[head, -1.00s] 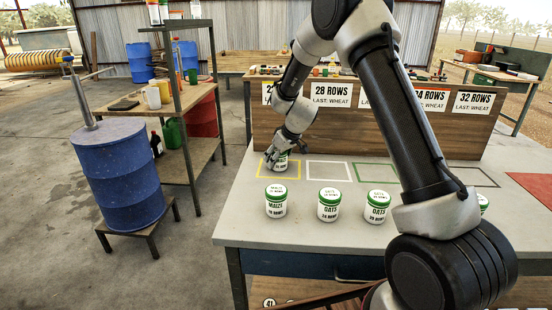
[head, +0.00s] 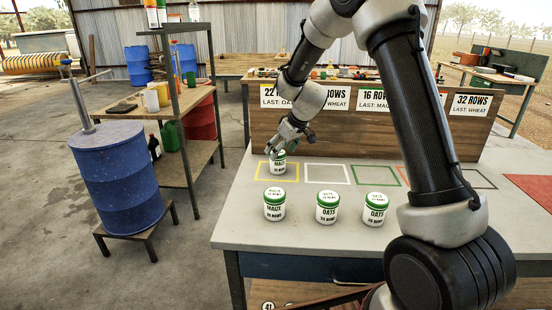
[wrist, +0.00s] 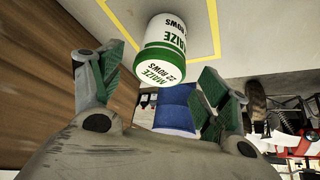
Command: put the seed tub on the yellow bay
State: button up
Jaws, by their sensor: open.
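A white seed tub with green bands, marked maize 22 rows (wrist: 162,55), stands upright inside the yellow-outlined bay (wrist: 118,28) in the wrist view. In the head view the same tub (head: 278,168) stands within the yellow outline (head: 259,176), its top partly hidden by my gripper (head: 281,150). In the wrist view my gripper (wrist: 158,85) is open, with its green pads apart and the tub beyond the fingertips. Three more tubs stand in the front row: maize (head: 275,207), oats (head: 327,207) and another oats (head: 375,209).
White (head: 328,184), green and dark outlined bays lie right of the yellow one, with a red mat (head: 535,188) at far right. A wooden board (head: 350,140) with row signs stands behind the bays. A blue drum (head: 118,185) stands left of the table.

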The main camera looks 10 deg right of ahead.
jog(key=s+d+r+m, duration=0.1)
jog(key=s+d+r, duration=0.3)
jog(key=s+r, duration=0.55)
jog(key=s+d+r+m, duration=0.1)
jog(key=s+d+r, duration=0.2)
jog(key=s+r, duration=0.6)
jog(key=s+d+m+h, duration=0.1)
jog(key=s+d+m, duration=0.1)
jog(key=s, duration=0.9)
jog(key=s+d+m+g+h, duration=0.1)
jog(key=s+d, duration=0.4)
jog(key=s, duration=0.7)
jog(key=shift+s+f+m+h, duration=0.3)
jog(key=shift+m+h, duration=0.2)
jog(key=shift+m, duration=0.2)
jog(key=shift+d, duration=0.15)
